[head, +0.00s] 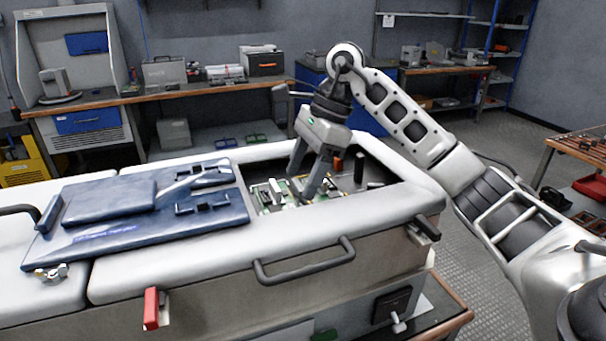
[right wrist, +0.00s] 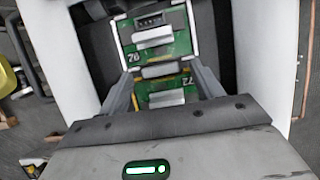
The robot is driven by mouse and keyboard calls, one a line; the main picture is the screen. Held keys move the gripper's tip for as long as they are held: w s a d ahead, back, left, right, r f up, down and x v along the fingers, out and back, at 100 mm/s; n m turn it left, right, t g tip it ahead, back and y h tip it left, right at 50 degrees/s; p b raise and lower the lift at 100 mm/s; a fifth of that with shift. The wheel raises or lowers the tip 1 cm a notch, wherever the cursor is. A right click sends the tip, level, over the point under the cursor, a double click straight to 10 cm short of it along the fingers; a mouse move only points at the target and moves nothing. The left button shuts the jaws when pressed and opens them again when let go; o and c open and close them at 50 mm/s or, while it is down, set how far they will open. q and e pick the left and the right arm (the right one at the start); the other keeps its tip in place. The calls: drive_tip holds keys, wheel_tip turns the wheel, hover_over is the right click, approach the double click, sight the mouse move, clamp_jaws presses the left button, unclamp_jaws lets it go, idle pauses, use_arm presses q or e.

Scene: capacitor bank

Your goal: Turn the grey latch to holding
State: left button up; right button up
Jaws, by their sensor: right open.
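My right gripper (head: 301,184) is open and reaches down into the open bay of the white case, over the green circuit boards (head: 268,196). In the right wrist view its two fingers (right wrist: 163,73) stand on either side of a small grey bar (right wrist: 160,71) between two green boards. Other light grey blocks (right wrist: 153,37) lie on the boards above and below it. I cannot tell for certain which grey piece is the latch, or whether the fingers touch the bar. My left gripper is not in view.
The white case (head: 330,225) surrounds the bay with raised walls. A blue padded panel (head: 140,210) lies on its top to the left. A dark handle (head: 305,262) and a red lever (head: 151,308) are on the front. Workbenches stand behind.

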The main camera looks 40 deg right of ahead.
drive_tip(key=shift+a+f, duration=0.1)
drive_tip(key=shift+f, duration=0.15)
drive_tip(key=c, duration=1)
